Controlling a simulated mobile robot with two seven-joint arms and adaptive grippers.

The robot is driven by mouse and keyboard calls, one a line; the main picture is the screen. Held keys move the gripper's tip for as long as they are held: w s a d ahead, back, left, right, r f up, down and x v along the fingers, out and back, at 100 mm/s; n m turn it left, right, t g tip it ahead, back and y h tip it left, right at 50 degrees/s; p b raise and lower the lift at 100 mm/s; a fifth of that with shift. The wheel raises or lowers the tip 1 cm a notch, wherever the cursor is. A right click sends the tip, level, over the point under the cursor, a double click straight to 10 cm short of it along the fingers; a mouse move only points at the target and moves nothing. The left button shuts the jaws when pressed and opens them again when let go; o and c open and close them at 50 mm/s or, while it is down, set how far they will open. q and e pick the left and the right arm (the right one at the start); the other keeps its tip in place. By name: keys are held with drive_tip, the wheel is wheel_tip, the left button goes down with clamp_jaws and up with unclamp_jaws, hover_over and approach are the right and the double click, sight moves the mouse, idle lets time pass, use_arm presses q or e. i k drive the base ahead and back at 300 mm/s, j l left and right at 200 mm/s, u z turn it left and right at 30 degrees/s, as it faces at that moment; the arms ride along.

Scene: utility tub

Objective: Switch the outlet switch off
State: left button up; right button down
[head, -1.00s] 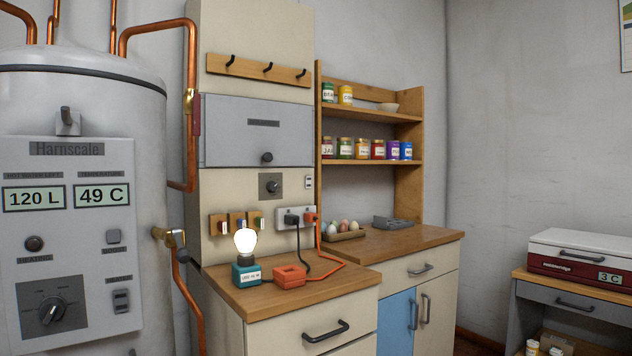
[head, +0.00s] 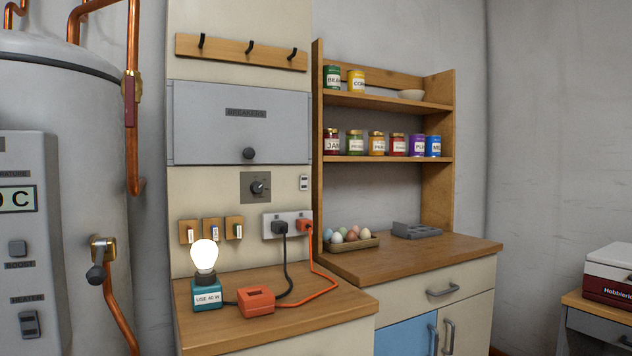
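A white double outlet (head: 267,232) is on the cream panel above the counter. A black plug (head: 280,227) sits in its left socket and an orange plug (head: 304,225) in its right one. A small white wall switch (head: 304,183) is on the panel just above the outlet; its rocker position is too small to tell. A lit bulb (head: 204,255) stands on a teal base (head: 207,295) labelled "USE 40 W". An orange box (head: 256,301) lies beside it, with cords running up to the plugs. Neither gripper is in view.
A dial (head: 259,187) and three small tagged wooden blocks (head: 211,231) are on the panel, below a grey breaker box (head: 241,123). A water heater (head: 70,200) stands at left. The right wooden counter (head: 420,255) holds an egg tray (head: 352,243); its front is clear.

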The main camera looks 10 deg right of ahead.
sight(303, 179)
drive_tip(key=i+l+u, duration=0.1)
drive_tip(key=l, duration=0.3)
drive_tip(key=i+l+u, duration=0.1)
drive_tip(key=l, duration=0.3)
drive_tip(key=i+l+u, duration=0.1)
drive_tip(key=l, duration=0.35)
drive_tip(key=i+l+u, duration=0.1)
drive_tip(key=l, duration=0.3)
drive_tip(key=i+l+u, duration=0.1)
drive_tip(key=l, duration=0.35)
drive_tip(key=i, duration=0.05)
